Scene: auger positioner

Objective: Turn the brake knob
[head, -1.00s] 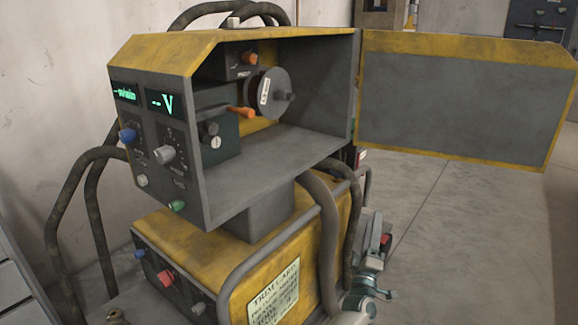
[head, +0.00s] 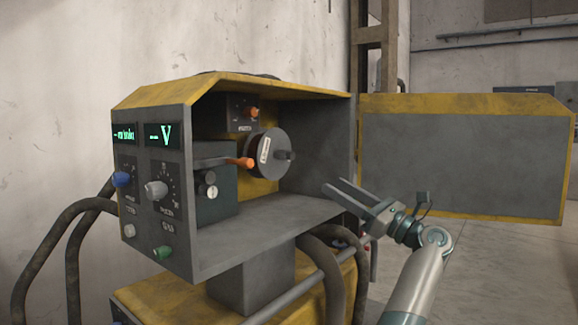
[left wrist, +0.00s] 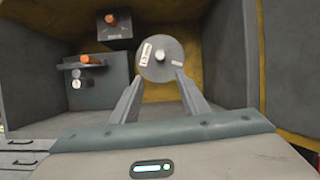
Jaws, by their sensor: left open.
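An open grey and yellow box (head: 290,213) holds a dark spool (head: 262,150) with a knob-like hub (head: 284,155) on its face. An orange knob (head: 254,112) sits on a small panel above the spool. No label naming the brake knob is legible. My left gripper (head: 333,183) is open and empty at the box's front opening, to the right of and below the spool. In the left wrist view the spool (left wrist: 155,68) and its hub (left wrist: 159,57) show beyond the open fingers, apart from them. My right gripper is not in view.
The open door (head: 455,155) extends to the right. An orange lever (head: 238,162) and small pale knobs (head: 208,178) are left of the spool. The front panel has a blue knob (head: 121,179), a grey dial (head: 156,190), a green knob (head: 162,252) and lit displays (head: 165,135).

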